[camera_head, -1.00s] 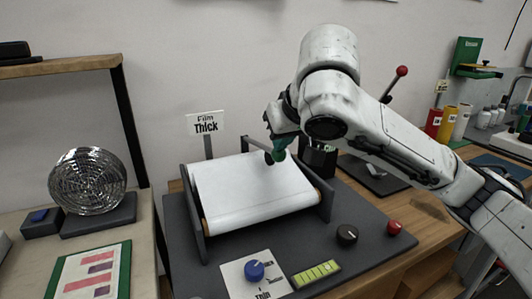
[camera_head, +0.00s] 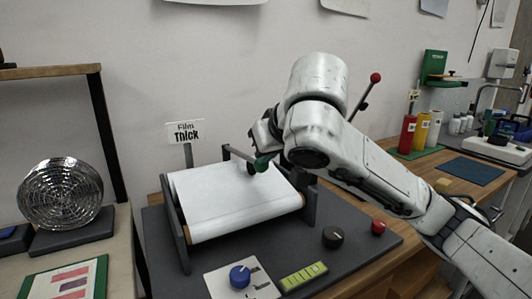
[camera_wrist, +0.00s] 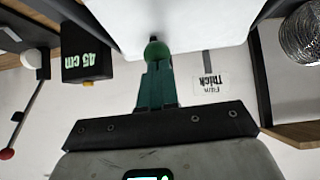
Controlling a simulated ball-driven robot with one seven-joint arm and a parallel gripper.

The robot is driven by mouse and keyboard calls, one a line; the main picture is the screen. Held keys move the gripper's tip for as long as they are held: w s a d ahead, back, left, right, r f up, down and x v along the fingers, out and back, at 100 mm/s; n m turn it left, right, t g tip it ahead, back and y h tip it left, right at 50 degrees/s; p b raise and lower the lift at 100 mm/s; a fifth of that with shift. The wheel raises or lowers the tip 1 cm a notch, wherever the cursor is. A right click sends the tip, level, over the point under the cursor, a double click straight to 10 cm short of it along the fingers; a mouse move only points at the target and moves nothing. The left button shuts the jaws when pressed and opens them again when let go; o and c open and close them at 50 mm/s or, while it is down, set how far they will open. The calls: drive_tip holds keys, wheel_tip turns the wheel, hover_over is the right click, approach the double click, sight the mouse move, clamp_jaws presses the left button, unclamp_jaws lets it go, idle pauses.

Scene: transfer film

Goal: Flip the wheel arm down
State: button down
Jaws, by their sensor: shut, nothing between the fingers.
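A machine (camera_head: 345,255) with a dark base carries a sloping white sheet between two dark side rails. My gripper (camera_head: 262,163) is at the sheet's far right edge, with green fingertips pointing down. A small dark round part (camera_head: 251,168), possibly the wheel, sits just left of the fingertips at the sheet. I cannot tell whether they touch. In the wrist view my green gripper (camera_wrist: 156,52) is shut and empty, its tip against the white sheet (camera_wrist: 190,20) in the picture. The wheel arm itself is mostly hidden behind my gripper and cannot be made out clearly.
A "Film Thick" sign (camera_head: 186,131) stands behind the sheet. A blue knob (camera_head: 240,276), black knob (camera_head: 333,237) and red button (camera_head: 378,227) are in front. A red-tipped lever (camera_head: 375,78) rises behind my arm.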

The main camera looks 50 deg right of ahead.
drive_tip(key=p+v, duration=0.2)
drive_tip(key=v, duration=0.8)
drive_tip(key=shift+s+r+p, duration=0.25)
drive_tip(key=shift+s+p, duration=0.05)
drive_tip(key=shift+p, duration=0.1)
drive_tip(key=shift+a, duration=0.1)
